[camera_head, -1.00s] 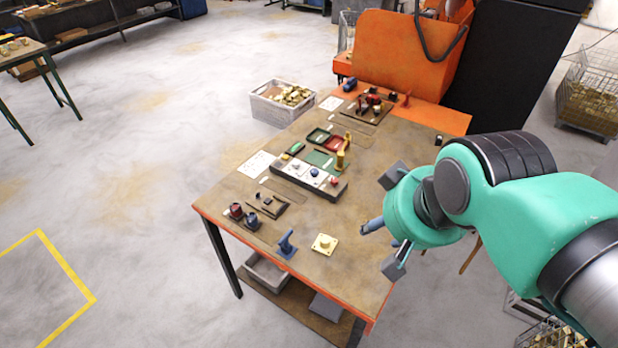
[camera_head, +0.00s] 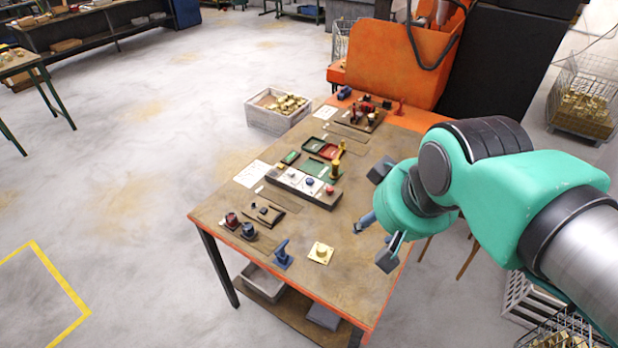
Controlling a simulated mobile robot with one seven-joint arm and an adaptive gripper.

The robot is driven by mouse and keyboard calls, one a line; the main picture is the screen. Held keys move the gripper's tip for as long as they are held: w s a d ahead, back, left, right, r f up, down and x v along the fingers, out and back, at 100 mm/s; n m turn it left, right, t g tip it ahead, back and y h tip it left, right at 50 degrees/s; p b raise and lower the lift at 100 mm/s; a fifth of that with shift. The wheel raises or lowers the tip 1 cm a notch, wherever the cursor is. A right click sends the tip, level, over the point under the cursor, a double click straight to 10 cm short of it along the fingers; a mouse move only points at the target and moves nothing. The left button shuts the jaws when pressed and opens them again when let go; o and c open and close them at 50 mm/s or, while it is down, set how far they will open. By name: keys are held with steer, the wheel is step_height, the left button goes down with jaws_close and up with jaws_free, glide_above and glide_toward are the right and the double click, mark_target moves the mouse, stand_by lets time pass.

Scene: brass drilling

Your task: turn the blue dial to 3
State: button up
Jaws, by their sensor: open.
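A small dark blue dial (camera_head: 249,231) stands near the left front edge of the workbench (camera_head: 285,225), right beside a dark red dial (camera_head: 231,220). Its pointer and numbers are too small to read. My gripper (camera_head: 383,215) is at the right side of the bench, with its two dark fingers wide apart and nothing seen between them. It is well to the right of the blue dial and not touching it. A blue-grey rod-like part (camera_head: 364,222) shows by the gripper; I cannot tell exactly what it is.
Between the dial and my gripper stand an upright blue lever (camera_head: 283,254) and a yellow block (camera_head: 320,252). Behind are a grey button panel (camera_head: 324,199), red and green trays (camera_head: 320,146), and an orange machine (camera_head: 390,62). A crate of brass parts (camera_head: 278,108) stands beyond the bench.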

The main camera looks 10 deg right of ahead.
steer(key=w+r+n+p, duration=0.2)
steer(key=w+r, duration=0.2)
steer(key=w, duration=0.5)
steer(key=n+g+p, duration=0.5)
steer(key=n+p, duration=0.7)
glide_above(309, 179)
step_height(309, 179, down, 28)
steer(key=shift+r, duration=0.15)
step_height(309, 179, down, 14)
steer(key=shift+r+p, duration=0.15)
steer(key=shift+p, duration=0.8)
